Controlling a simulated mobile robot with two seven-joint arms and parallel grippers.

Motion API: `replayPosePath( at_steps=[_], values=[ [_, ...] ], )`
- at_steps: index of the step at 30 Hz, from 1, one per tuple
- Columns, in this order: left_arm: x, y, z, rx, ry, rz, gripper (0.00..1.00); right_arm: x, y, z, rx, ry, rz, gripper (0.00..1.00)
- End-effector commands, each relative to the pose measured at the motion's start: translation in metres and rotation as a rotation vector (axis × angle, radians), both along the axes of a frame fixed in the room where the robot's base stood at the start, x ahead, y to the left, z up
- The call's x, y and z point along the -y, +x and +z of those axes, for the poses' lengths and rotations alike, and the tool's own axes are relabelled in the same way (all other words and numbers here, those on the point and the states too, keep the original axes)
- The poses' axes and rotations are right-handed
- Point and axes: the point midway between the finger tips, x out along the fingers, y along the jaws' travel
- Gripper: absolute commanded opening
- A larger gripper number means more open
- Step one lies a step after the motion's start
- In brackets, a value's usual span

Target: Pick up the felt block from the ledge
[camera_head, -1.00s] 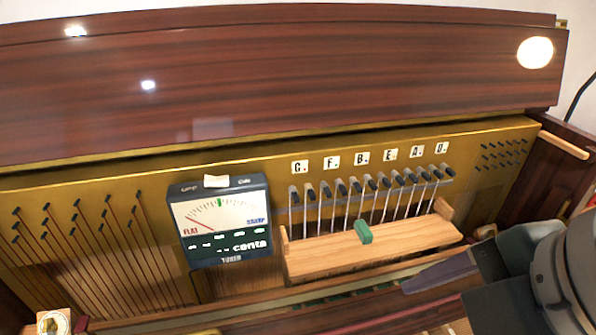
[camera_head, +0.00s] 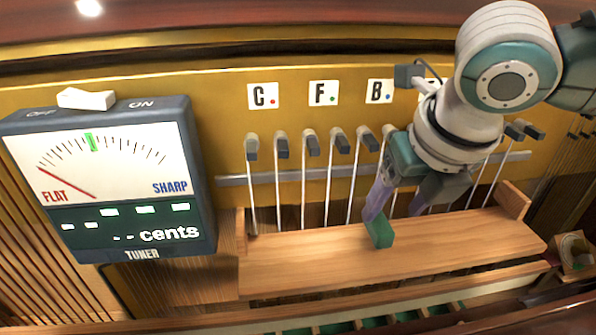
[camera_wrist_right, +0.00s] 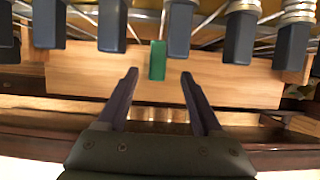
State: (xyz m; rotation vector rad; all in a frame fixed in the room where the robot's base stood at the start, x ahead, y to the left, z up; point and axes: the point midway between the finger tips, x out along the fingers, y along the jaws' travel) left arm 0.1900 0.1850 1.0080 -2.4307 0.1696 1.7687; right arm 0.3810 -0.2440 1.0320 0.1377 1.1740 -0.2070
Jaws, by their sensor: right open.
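My right gripper (camera_head: 398,205) is open above the ledge, with one purple-grey finger overlapping the block's upper edge in the head view. In the right wrist view the gripper (camera_wrist_right: 158,75) holds nothing and its two fingers are apart. Whether a finger touches the block cannot be told. My left gripper is not in view.
A row of dark-headed tuning pins (camera_head: 310,145) stands behind the ledge, close to my right arm. The tuner box (camera_head: 110,180) is at the left. The ledge has raised ends (camera_head: 513,200). The ledge's left half is clear.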

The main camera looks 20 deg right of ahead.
Motion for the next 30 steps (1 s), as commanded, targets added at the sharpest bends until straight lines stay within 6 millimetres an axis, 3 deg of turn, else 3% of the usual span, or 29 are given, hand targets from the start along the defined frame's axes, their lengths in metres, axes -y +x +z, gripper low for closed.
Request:
replayPosePath(
  at_steps=[12,20,30],
  values=[
    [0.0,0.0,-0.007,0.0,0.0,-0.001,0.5,0.001,0.023,-0.046,0.0,0.0,-0.001,0.68],
    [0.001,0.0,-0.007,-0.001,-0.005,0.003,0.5,0.002,0.024,-0.048,0.002,0.0,0.0,0.68],
    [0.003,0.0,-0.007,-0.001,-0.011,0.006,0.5,0.002,0.024,-0.048,0.002,0.0,0.0,0.32]
  ],
)
